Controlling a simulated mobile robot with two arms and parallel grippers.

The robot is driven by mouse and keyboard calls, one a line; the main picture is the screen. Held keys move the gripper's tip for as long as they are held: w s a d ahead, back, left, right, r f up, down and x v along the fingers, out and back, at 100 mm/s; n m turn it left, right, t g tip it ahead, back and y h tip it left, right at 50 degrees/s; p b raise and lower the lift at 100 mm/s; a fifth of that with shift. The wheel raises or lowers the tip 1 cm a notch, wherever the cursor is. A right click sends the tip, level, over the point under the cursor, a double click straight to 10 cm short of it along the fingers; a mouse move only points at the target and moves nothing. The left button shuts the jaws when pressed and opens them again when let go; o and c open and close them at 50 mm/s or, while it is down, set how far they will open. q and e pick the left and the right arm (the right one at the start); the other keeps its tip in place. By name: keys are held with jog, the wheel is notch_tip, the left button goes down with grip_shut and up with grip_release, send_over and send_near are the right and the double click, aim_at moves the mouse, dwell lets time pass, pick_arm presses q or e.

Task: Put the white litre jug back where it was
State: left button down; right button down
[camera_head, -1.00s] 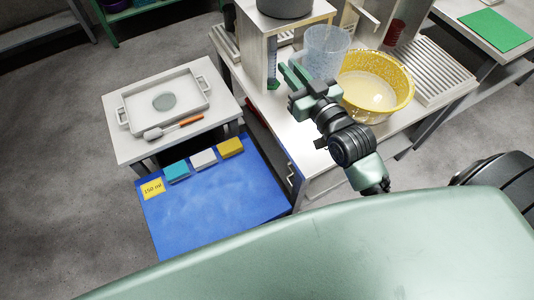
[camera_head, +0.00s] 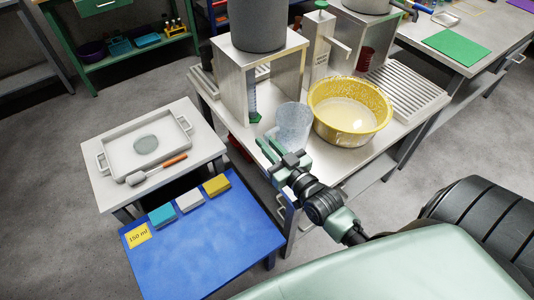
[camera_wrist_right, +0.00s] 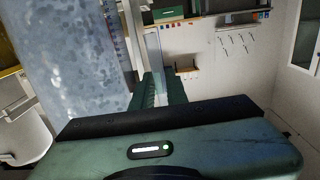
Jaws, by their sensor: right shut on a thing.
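The white litre jug (camera_head: 293,126) is pale, translucent and speckled. In the head view it is upright at the front edge of the steel table, left of and nearer than the yellow bowl (camera_head: 350,112). My right gripper (camera_head: 269,150) is at its near left side, shut on it, seemingly at the handle. In the right wrist view the jug (camera_wrist_right: 68,55) fills the upper left, with the fingers (camera_wrist_right: 160,90) around a pale upright strip. I cannot tell whether its base touches the table. My left gripper is not in view.
A steel stand (camera_head: 262,72) with a grey pot stands behind the jug. A slatted rack (camera_head: 408,85) lies right of the bowl. At left are a white table with a tray (camera_head: 145,146) and a spatula, and a blue table (camera_head: 205,245) with coloured blocks and a 150 ml card.

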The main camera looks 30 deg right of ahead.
jog(key=shift+f, duration=2)
jog(key=shift+f+b, duration=0.15)
jog(key=shift+b, duration=0.2)
jog(key=c, duration=1.4)
grip_release()
jog(key=shift+s, duration=0.1)
jog(key=s, duration=1.1)
jog(key=shift+s+d+b, duration=0.35)
jog(key=shift+s+d, duration=0.05)
jog(key=shift+d, duration=0.05)
